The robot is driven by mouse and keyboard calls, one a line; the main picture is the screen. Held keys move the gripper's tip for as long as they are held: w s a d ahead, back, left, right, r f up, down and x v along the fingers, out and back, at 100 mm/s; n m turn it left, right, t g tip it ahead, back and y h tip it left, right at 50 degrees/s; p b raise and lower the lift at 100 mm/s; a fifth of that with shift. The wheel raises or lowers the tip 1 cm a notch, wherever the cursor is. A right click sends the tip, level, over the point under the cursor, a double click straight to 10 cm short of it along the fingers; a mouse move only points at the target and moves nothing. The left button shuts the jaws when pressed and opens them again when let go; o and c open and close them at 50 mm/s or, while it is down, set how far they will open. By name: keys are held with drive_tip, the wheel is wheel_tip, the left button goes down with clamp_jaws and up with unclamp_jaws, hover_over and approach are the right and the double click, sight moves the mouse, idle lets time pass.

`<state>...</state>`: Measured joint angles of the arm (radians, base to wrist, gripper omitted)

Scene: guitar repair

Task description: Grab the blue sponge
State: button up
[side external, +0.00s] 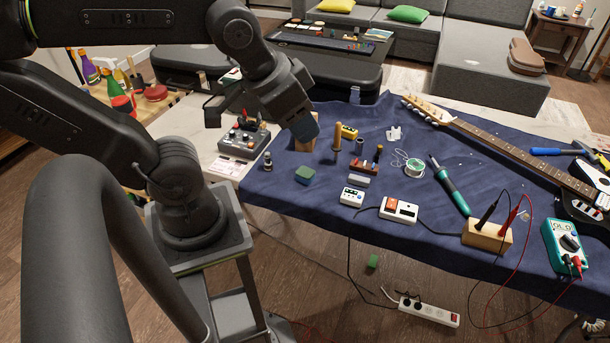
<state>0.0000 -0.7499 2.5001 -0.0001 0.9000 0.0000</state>
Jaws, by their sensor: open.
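A small block with a green top and dark bluish sides (305,175) lies on the blue cloth near the table's left front edge. It is the closest match I see to the blue sponge, though its colour looks more green than blue. My gripper (303,131) is above the cloth, higher in the picture than this block and apart from it.
Several small tools and a wooden stand (365,167) are right of the block. A white box with a red switch (398,209), a soldering iron (449,185) and a guitar (510,150) lie farther right. A pedal (243,140) stands left. Cloth around the block is clear.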

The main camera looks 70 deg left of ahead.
drive_tip(key=shift+o, duration=0.2)
drive_tip(key=o, duration=0.6)
drive_tip(key=shift+c, duration=0.2)
drive_tip(key=n+g, duration=0.6)
drive_tip(key=n, duration=1.9)
hover_over(305, 172)
wheel_tip(305, 172, down, 22)
drive_tip(key=r, duration=0.1)
drive_tip(key=f, duration=0.5)
drive_tip(key=w+f, duration=0.1)
drive_tip(key=f, duration=0.2)
drive_tip(key=shift+f, duration=0.15)
drive_tip(key=shift+s+f, duration=0.2)
drive_tip(key=shift+f, duration=1.2)
drive_tip(key=shift+s+f, duration=0.2)
drive_tip(key=shift+f, duration=1.15)
